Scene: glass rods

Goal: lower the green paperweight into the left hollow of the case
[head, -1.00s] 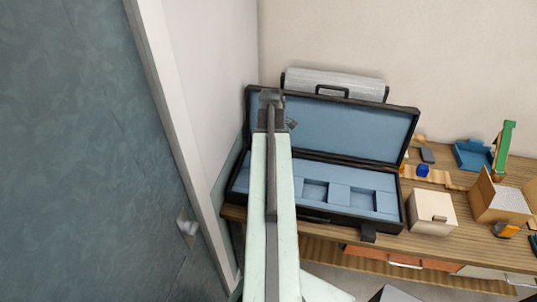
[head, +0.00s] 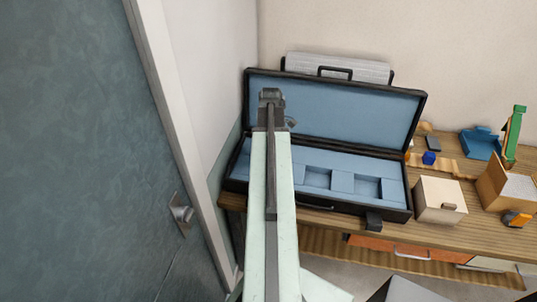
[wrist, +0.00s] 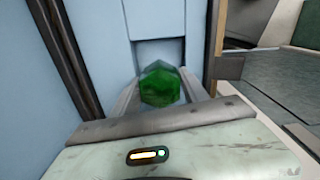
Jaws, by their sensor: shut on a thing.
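The green faceted paperweight (wrist: 160,84) is held between the two fingers of my gripper (wrist: 160,92) in the wrist view. A square hollow (wrist: 158,49) in blue lining shows just beyond it, and the paperweight covers its near edge. I cannot tell which hollow this is or how high the paperweight is above it. In the head view the black case (head: 308,198) stands open with blue lining. Two square hollows show, the left one (head: 317,178) and the right one (head: 367,187). My gripper (head: 271,92) hides part of the case's left side, and the paperweight is not visible there.
The raised lid (head: 340,105) stands behind the case base. To the right on the wooden table are a cream box (head: 440,199), a blue block (head: 429,158), a blue tray (head: 480,143) and a green upright piece (head: 514,135). A wall and door close off the left.

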